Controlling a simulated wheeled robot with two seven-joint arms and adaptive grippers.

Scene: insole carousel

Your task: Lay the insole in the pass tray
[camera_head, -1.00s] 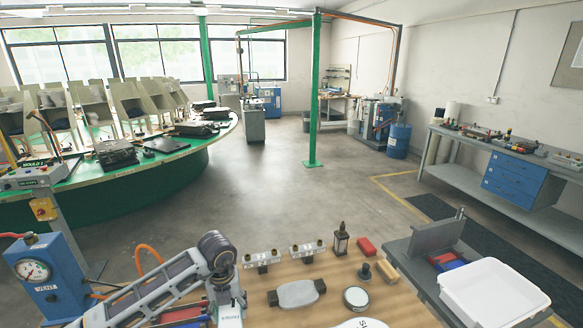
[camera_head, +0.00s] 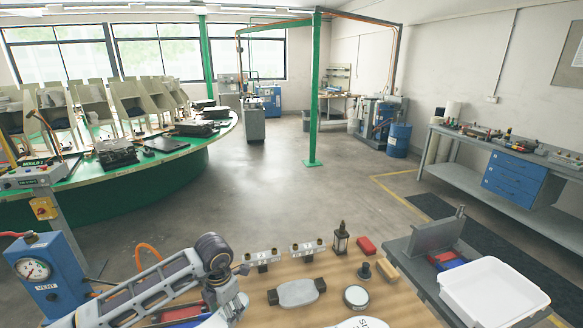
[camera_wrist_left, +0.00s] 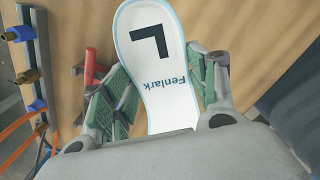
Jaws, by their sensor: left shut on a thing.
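The insole (camera_wrist_left: 160,45) is white with a pale blue edge, a black L and the word Fenlark. In the left wrist view my left gripper (camera_wrist_left: 163,80) is shut on it, with a green-padded finger on each side. In the head view my left gripper (camera_head: 232,308) is low, left of centre, above the wooden bench top, and mostly hides the insole. A white, empty-looking tray (camera_head: 497,314) stands at the lower right, well to the right of the gripper; I see no pass label on it. My right gripper does not show.
On the bench lie a grey oval block (camera_head: 298,293), a round pot (camera_head: 356,297), a dark lantern-like bottle (camera_head: 341,240) and a red block (camera_head: 365,246). A grey stand (camera_head: 437,237) rises behind the tray. A blue gauge box (camera_head: 45,275) stands at the left.

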